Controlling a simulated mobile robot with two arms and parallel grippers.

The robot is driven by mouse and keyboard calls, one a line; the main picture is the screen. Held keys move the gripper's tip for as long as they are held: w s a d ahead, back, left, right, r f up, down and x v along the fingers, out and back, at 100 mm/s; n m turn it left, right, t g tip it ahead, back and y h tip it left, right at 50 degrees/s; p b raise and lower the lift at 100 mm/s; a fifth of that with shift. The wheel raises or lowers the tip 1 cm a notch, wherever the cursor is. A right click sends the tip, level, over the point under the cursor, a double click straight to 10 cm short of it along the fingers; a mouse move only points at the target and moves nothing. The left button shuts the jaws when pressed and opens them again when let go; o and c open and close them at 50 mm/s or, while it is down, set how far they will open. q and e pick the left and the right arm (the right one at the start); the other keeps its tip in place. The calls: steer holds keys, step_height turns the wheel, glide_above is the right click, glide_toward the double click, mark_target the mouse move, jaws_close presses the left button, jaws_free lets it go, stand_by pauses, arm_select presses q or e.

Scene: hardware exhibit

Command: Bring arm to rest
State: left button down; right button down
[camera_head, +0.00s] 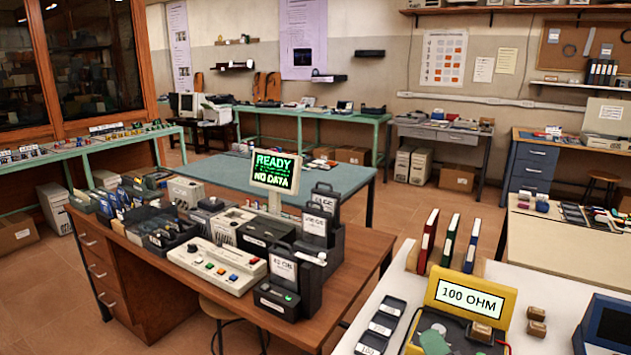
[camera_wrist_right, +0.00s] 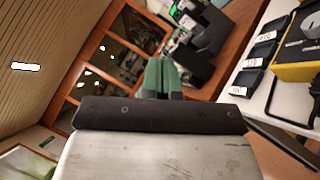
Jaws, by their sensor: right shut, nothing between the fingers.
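My right gripper (camera_head: 435,341) shows at the bottom edge of the head view as a small green fingertip shape in front of the yellow case. In the right wrist view its two green fingers (camera_wrist_right: 159,66) lie side by side, shut, with nothing between them. The rest of the right arm is below the head picture. My left gripper is in neither view.
A yellow 100 OHM case (camera_head: 466,298) stands on the white table (camera_head: 520,275), with black labelled trays (camera_head: 382,325) at its left. The wooden desk (camera_head: 355,262) carries a control panel (camera_head: 217,267) and several black devices. Brown floor (camera_head: 395,210) separates desk and white table.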

steer(key=s+d+f+m+g+h, duration=0.5)
steer(key=s+f+m+g+h, duration=0.5)
steer(key=m, duration=0.9)
steer(key=s+a+f+m+g+y, duration=0.2)
steer(key=s+f+m+g, duration=0.1)
steer(key=s, duration=0.6)
steer(key=s+a+f+m+g+y, duration=0.2)
steer(key=s+a+f+g+y, duration=0.15)
steer(key=s, duration=0.45)
step_height(320, 180, down, 26)
steer(key=g, duration=0.2)
steer(key=s+d+f, duration=0.2)
steer(key=s+f, duration=0.6)
steer(key=s+d+f, duration=0.1)
steer(key=s+f, duration=0.7)
steer(key=s, duration=0.1)
steer(key=shift+d+f+g+h, duration=0.25)
steer(key=shift+d+g+h, duration=0.1)
steer(key=shift+h, duration=0.1)
steer(key=c, duration=1.8)
jaws_free()
steer(key=shift+c, duration=0.2)
